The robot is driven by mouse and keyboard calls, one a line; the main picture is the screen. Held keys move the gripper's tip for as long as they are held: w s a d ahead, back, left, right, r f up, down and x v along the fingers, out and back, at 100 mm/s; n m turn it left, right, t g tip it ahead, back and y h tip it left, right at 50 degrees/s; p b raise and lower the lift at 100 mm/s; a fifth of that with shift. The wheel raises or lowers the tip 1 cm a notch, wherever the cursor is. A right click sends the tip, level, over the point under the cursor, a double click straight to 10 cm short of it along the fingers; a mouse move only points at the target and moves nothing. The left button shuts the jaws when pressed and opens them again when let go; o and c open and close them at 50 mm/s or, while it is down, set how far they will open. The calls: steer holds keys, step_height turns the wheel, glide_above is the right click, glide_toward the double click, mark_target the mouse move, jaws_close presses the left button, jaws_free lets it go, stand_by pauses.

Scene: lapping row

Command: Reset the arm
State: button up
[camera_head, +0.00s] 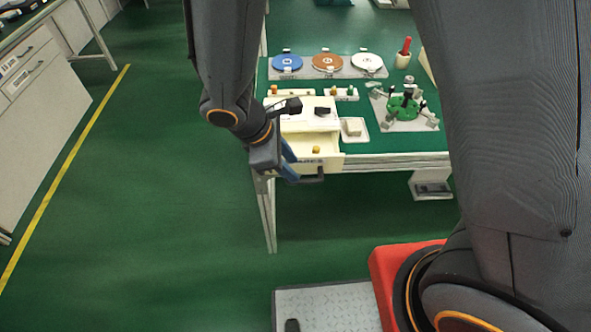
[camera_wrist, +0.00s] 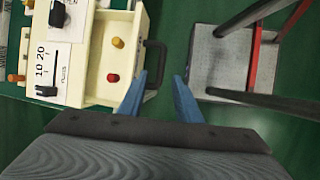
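My gripper (camera_head: 290,164) hangs at the left front corner of the workbench, beside the pulled-out drawer (camera_head: 329,162). In the wrist view its two blue fingers (camera_wrist: 160,78) stand apart with nothing held between them. The drawer's dark handle (camera_wrist: 155,66) shows close by the left fingertip; I cannot tell whether they touch. The drawer holds a yellow piece (camera_wrist: 117,43) and a red piece (camera_wrist: 113,78). My arm reaches down from the top of the head view, bent at the wrist.
The white box (camera_head: 310,122) above the drawer carries dark knobs. Blue (camera_head: 287,62), orange (camera_head: 327,62) and white discs (camera_head: 367,63) lie behind it. A green fixture (camera_head: 403,106) stands at right on the green bench top. Open floor (camera_head: 160,170) lies to the left.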

steer(key=shift+a+r, duration=0.15)
steer(key=shift+r, duration=0.3)
stand_by(0.3)
steer(key=s+d+r+m+y, duration=0.1)
steer(key=d+r+m, duration=0.3)
steer(key=d+m, duration=0.4)
steer(key=s+d+r+m+y, duration=0.1)
steer(key=d+r+m+y, duration=0.2)
steer(key=d+m, duration=0.6)
steer(key=shift+d+r+g+y, duration=0.2)
steer(key=shift+r+g+y, duration=0.1)
steer(key=shift+r, duration=0.5)
steer(key=shift+w, duration=0.1)
stand_by(0.6)
